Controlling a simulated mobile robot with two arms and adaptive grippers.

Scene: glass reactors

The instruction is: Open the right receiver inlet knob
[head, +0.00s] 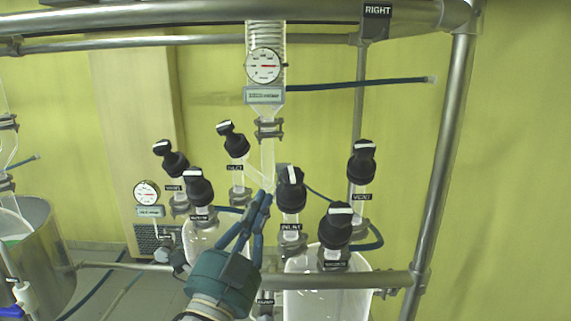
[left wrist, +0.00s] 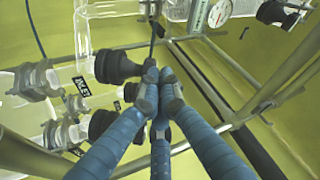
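The right receiver (head: 326,292) is a clear glass vessel at lower centre right, below the RIGHT sign (head: 377,10). Its inlet knob (head: 291,192) is black with a white stripe on its grip; the label below it is hard to read. My left gripper (head: 265,194) comes up from below with its blue fingers drawn together, tips just left of this knob. In the left wrist view the fingertips (left wrist: 160,82) are bunched beside the end of a black knob (left wrist: 115,66), near an INLET label (left wrist: 82,86). Contact is unclear. Nothing shows between the fingers. My right gripper is out of view.
Another black knob (head: 337,226) stands close at right, and the vent knob (head: 363,161) behind it. More knobs (head: 197,187) stand over the left receiver. A gauge (head: 264,65) and glass column hang above. Steel rails (head: 442,160) frame the setup.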

